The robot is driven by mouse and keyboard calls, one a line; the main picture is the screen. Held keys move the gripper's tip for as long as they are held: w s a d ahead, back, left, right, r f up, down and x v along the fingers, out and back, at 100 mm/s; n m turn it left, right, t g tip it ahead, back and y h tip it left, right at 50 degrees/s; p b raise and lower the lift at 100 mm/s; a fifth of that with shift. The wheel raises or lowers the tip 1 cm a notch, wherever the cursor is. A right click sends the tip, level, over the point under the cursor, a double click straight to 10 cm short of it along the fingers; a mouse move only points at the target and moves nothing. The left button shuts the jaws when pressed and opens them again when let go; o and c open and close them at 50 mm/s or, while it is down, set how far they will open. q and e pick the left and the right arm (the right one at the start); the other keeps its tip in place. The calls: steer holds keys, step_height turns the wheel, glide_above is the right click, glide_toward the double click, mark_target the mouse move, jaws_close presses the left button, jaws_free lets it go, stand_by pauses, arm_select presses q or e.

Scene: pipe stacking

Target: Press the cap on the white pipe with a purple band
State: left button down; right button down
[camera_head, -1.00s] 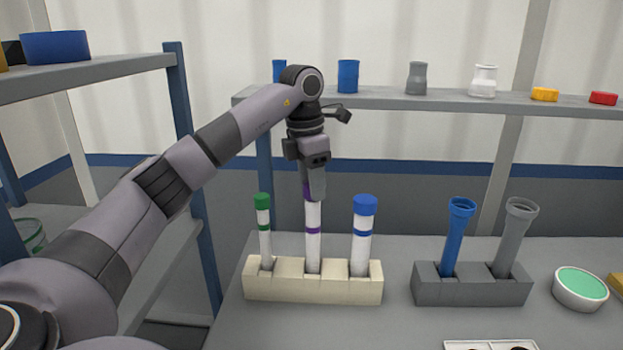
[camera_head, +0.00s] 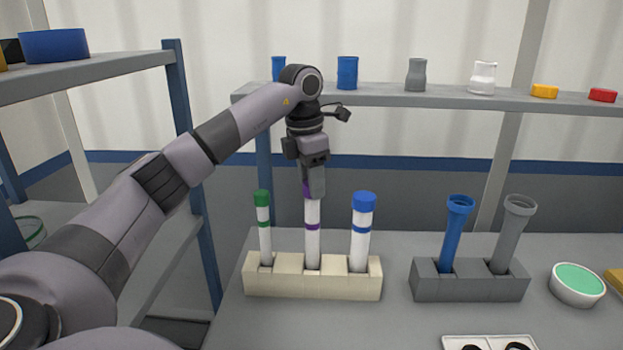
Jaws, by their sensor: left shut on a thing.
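The white pipe with a purple band (camera_head: 313,236) stands upright in the middle of the cream rack (camera_head: 312,286). My left gripper (camera_head: 314,190) points down right at the top of this pipe and is shut on the purple cap (camera_head: 306,190). Only a sliver of the cap shows beside the fingers. The cap is at the pipe's top; the fingers hide how far down it sits. A white pipe with a green cap (camera_head: 264,229) stands to its left, and one with a blue cap (camera_head: 362,232) to its right. My right gripper is out of view.
A grey rack (camera_head: 470,288) at right holds a blue pipe (camera_head: 457,235) and a grey pipe (camera_head: 511,235), both tilted. A green-topped bowl (camera_head: 577,286) stands further right. A shelf (camera_head: 430,99) with fittings runs behind, and another shelf (camera_head: 100,67) is at left.

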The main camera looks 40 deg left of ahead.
arm_select(q)
steer(key=shift+f, duration=0.3)
steer(key=shift+f, duration=0.3)
stand_by(0.4)
steer(key=shift+c, duration=0.8)
jaws_free()
